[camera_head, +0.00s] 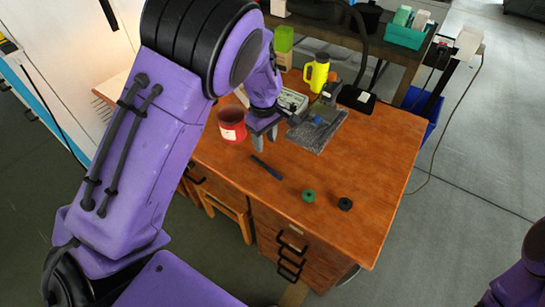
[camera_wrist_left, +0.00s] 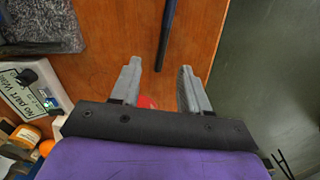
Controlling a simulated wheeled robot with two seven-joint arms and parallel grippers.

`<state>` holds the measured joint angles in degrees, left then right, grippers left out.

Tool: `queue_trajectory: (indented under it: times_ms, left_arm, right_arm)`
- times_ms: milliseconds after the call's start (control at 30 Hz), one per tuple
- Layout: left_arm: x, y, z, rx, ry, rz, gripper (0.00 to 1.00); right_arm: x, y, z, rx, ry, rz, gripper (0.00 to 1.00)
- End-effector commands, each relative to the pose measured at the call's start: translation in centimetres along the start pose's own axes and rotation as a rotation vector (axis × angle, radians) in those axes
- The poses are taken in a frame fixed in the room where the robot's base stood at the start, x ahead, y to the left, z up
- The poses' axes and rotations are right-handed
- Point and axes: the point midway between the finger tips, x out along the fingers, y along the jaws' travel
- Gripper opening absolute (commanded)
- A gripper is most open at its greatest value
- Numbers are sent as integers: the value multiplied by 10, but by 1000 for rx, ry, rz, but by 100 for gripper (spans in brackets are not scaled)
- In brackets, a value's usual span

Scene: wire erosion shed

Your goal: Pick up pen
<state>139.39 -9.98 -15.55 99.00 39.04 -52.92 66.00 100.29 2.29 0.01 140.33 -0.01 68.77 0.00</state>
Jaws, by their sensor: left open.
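The pen (camera_head: 267,167) is a thin dark stick lying on the brown wooden desk (camera_head: 340,230), near its front left edge. My left gripper (camera_head: 265,138) is open and empty above the desk, a little behind the pen in the head view. In the left wrist view the pen (camera_wrist_left: 166,35) runs down from the top edge, and its lower end comes between the open fingertips (camera_wrist_left: 160,66). The height of the fingers over the desk is hard to tell. My right gripper is out of view.
A green roll (camera_head: 308,196) and a black roll (camera_head: 345,204) lie right of the pen. The desk's right side is clear.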

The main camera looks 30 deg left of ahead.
Motion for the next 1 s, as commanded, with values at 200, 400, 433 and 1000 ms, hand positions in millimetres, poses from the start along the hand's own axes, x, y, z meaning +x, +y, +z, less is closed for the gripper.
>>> queue_trajectory:
  times_ms: [200,400,433,1000]
  left_arm:
    - [40,-5,-4,-10,-2,-5,46]
    - [64,-6,-7,-12,-1,-5,46]
    - [70,-6,-8,-12,-1,-6,46]
    - [103,-4,-8,-7,0,-1,3]
  right_arm:
    - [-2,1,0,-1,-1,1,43]
    - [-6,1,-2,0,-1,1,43]
    - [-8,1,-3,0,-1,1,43]
    - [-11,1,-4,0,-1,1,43]
